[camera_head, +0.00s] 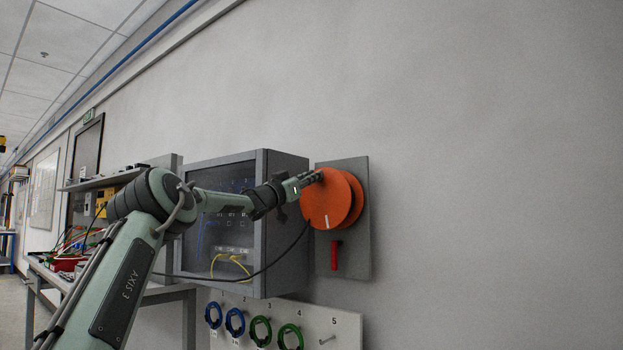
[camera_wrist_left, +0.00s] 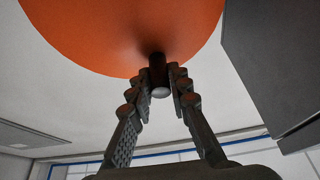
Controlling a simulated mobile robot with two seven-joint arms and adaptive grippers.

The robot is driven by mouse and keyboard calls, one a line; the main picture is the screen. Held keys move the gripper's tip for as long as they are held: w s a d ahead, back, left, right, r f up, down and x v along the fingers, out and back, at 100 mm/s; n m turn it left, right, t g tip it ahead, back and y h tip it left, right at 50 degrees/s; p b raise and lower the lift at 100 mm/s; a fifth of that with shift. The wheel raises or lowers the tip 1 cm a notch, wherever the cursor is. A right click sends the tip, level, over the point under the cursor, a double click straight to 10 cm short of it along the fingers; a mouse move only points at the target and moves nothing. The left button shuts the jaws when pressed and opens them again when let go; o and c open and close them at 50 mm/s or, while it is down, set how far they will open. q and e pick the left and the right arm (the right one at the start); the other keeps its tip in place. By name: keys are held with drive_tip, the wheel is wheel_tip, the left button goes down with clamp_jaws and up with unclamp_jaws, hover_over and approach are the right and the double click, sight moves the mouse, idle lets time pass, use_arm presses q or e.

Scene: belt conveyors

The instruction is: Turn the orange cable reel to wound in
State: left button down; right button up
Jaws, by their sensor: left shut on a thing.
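The orange cable reel (camera_head: 340,205) is mounted on a grey plate (camera_head: 355,262) on the wall. A short white mark shows low on its face. My left gripper (camera_head: 314,178) reaches the upper left part of the reel's face. In the left wrist view the reel (camera_wrist_left: 110,35) fills the top, and a dark crank knob (camera_wrist_left: 158,68) with a pale end stands out from it. The fingers of the left gripper (camera_wrist_left: 162,84) are closed around this knob. The knob is hidden in the head view. My right gripper is not in view.
A red lever (camera_head: 335,256) hangs below the reel. A grey glass-fronted cabinet (camera_head: 284,225) stands close on the left, with a black cable (camera_head: 272,262) across it. A peg board (camera_head: 345,326) with blue and green cable coils is below. The wall at right is clear.

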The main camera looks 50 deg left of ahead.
use_arm(q)
drive_tip(key=c, duration=1.4)
unclamp_jaws()
drive_tip(key=shift+s, duration=0.1)
drive_tip(key=shift+v, duration=6)
drive_tip(key=shift+f, duration=0.1)
